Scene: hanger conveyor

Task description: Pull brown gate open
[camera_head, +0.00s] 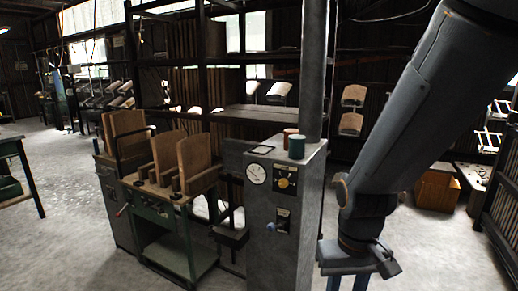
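I see no thing that I can clearly tell is the brown gate. Upright brown wooden boards (195,157) stand on a green metal stand left of the grey control cabinet. My gripper (348,284) is at the bottom edge, just right of the cabinet, pointing down. Two blue-grey finger parts show with a gap between them, but the tips are cut off by the frame. I see nothing held between the visible parts, and the gripper appears apart from the boards.
The grey control cabinet (285,225) has a dial, knobs and two spools on top, with a post rising behind it. A dark slatted railing (503,205) stands at far right. Cardboard boxes (436,187) lie behind my arm. The concrete floor (440,255) at lower right is clear.

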